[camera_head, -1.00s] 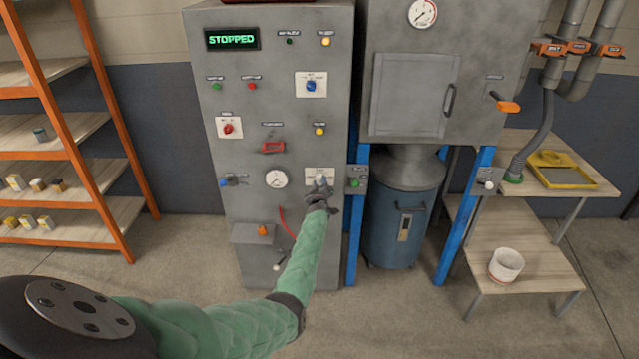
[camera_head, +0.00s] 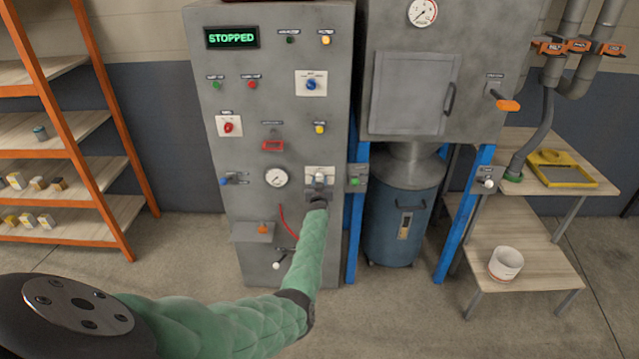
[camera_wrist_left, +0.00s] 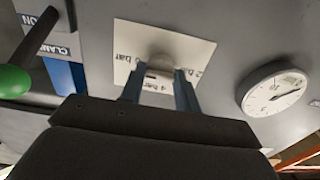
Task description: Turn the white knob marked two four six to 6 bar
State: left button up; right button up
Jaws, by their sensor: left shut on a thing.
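The white knob (camera_head: 319,177) sits on a pale plate (camera_head: 326,171) low on the right side of the grey cabinet's front. I cannot tell which mark the knob points to. My right gripper is not in view.
A round gauge (camera_head: 277,178) is left of the knob. A red tube (camera_head: 285,222) and a white-ended lever (camera_head: 277,265) are below. The cabinet display (camera_head: 232,38) reads STOPPED.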

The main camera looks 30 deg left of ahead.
pick_arm(q)
jog(key=shift+d+f, duration=0.1)
jog(key=shift+f, duration=0.15)
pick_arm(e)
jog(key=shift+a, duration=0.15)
pick_arm(q)
jog(key=o, duration=1)
jog(key=shift+r, duration=0.1)
jog(key=b+v, duration=0.2)
jog(key=v, duration=0.5)
jog(key=shift+s+d, duration=0.15)
jog(key=shift+s, duration=0.2)
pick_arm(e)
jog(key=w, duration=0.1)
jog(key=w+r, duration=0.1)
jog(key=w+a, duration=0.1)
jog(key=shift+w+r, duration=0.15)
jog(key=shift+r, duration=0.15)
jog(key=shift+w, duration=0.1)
